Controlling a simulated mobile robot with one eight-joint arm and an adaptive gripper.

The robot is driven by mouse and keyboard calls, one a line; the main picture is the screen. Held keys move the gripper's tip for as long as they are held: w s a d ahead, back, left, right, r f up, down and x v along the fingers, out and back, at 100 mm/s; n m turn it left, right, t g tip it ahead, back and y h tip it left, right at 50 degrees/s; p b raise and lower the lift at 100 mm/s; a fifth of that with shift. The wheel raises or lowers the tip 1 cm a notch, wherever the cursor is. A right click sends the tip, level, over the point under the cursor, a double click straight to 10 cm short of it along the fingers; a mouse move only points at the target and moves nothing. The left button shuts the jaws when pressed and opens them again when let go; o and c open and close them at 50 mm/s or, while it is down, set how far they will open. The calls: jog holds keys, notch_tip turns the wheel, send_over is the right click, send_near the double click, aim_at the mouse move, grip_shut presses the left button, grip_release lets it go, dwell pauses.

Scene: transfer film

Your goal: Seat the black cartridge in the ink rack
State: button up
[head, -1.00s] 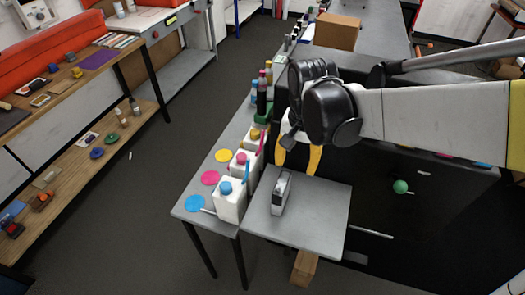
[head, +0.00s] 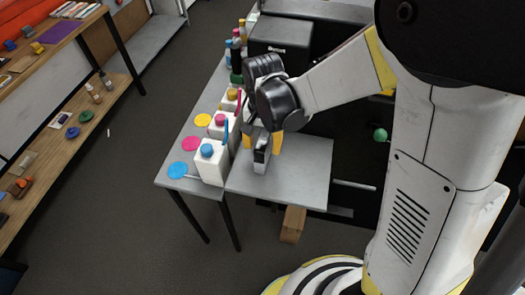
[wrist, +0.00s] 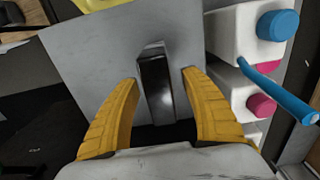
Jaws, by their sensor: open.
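The black cartridge (head: 261,156), a narrow upright block with grey parts, stands on the grey side table (head: 303,172). In the wrist view the cartridge (wrist: 156,88) shows a glossy black face between the two yellow fingers. My gripper (head: 262,144) is open, with one finger on each side of the cartridge. In the wrist view my gripper (wrist: 161,80) shows gaps between both fingers and the cartridge. I cannot make out the ink rack for certain in either view.
Cyan (head: 178,170), magenta and yellow discs lie on the table's left. A black box (head: 280,36) is behind. The table's front right is clear.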

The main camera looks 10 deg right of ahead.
jog(key=shift+c, duration=0.4)
grip_shut()
